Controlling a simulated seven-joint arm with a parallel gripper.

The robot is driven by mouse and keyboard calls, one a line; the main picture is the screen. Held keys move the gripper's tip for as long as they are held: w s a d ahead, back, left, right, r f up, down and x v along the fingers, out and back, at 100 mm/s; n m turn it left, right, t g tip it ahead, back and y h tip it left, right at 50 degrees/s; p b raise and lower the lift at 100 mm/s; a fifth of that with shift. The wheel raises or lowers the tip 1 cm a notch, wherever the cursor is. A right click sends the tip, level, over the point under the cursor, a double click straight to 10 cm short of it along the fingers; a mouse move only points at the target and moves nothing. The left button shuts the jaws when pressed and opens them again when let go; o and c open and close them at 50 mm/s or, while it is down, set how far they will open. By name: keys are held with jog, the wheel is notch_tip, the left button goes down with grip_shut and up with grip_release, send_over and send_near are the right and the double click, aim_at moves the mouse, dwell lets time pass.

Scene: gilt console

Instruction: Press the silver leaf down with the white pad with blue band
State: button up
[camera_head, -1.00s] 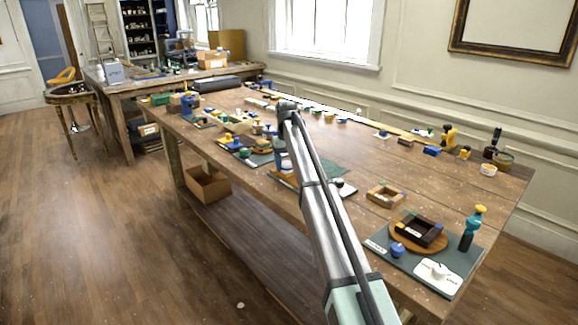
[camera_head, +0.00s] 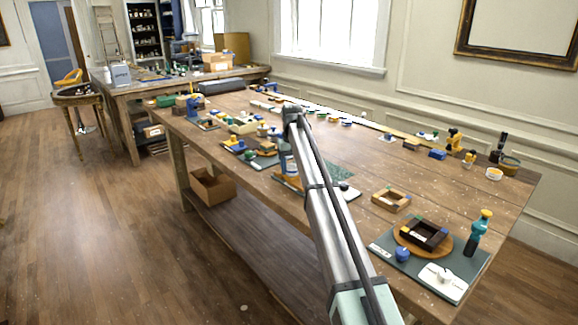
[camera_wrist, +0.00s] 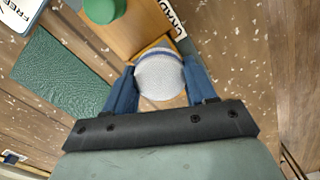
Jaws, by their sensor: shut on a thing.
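The white pad with blue band (camera_wrist: 160,76) is between the two blue fingers of my gripper (camera_wrist: 160,88) in the wrist view. Its round pale top faces the camera, and the blue band shows at its far edge. My gripper is shut on it, over or beside an orange-brown wooden tray (camera_wrist: 113,35). The pad's underside is hidden. I cannot pick out the silver leaf in either view. In the head view, my arm hides much of the gripper area near mid-table.
A green-topped knob (camera_wrist: 103,9) stands close beyond the pad. A dark green mat (camera_wrist: 58,75) lies to the left. On the workbench, a wooden frame (camera_head: 378,200), a dark frame (camera_head: 410,243) and a teal bottle (camera_head: 478,236) stand to the right of my arm.

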jog(key=shift+s+d, duration=0.8)
jog(key=shift+s, duration=0.05)
jog(key=shift+w+a, duration=1.85)
jog(key=shift+w, duration=0.1)
notch_tip(320, 180, up, 8)
jog(key=shift+f, duration=0.2)
